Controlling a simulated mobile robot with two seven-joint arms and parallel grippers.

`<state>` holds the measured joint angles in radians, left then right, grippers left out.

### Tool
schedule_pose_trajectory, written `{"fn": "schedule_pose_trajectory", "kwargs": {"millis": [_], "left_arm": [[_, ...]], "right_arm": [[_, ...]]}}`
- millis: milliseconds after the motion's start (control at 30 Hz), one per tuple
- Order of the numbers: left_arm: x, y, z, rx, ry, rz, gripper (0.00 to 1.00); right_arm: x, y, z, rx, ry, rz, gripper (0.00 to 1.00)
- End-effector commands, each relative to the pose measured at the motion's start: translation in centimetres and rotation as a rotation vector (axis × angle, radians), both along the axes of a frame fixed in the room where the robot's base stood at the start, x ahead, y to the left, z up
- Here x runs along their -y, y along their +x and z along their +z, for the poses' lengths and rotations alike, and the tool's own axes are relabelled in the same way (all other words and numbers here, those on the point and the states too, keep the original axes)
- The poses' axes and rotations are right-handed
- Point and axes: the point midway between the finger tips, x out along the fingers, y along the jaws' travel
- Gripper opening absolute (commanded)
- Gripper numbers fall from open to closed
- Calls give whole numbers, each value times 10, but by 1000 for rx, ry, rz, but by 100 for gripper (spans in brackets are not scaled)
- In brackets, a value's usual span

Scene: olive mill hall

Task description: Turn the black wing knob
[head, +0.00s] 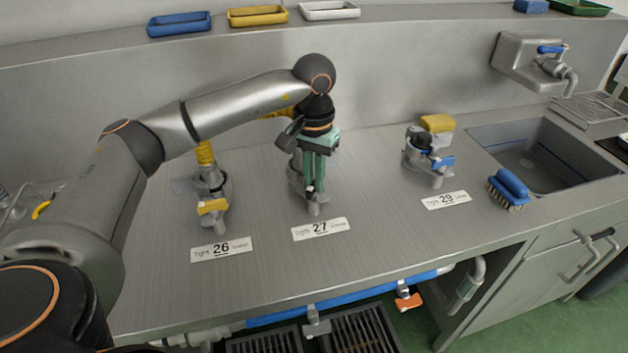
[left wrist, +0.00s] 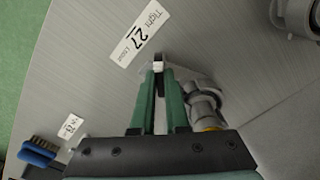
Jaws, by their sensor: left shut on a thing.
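The black wing knob (head: 310,191) is on the metal fitting above the label marked 27 on the steel counter. My left gripper (head: 313,183) reaches down over this fitting with its green fingers closed on the knob. In the left wrist view the fingers (left wrist: 160,76) come together on a small dark piece, the knob (left wrist: 160,86), beside the grey fitting (left wrist: 203,103). The fingers and hand hide most of the knob and part of the fitting. My right gripper is not in view.
A fitting with yellow handles (head: 212,206) stands left, above label 26 (head: 221,249). A fitting with yellow, black and blue knobs (head: 430,150) stands right, above label 29 (head: 446,200). A blue brush (head: 511,186) lies by the sink (head: 540,160). The front counter is mostly clear.

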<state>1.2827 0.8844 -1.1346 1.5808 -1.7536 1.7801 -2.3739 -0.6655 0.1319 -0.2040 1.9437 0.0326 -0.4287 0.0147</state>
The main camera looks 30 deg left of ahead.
Motion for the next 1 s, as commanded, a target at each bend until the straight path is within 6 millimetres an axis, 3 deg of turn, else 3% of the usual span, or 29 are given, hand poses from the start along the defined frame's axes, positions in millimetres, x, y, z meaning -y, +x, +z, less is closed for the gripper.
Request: {"fn": "schedule_pose_trajectory", "kwargs": {"millis": [500,1000], "left_arm": [[0,1,1,2,0,-425,0],[0,1,1,3,1,-574,0]], "right_arm": [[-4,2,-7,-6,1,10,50],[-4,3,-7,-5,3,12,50]]}}
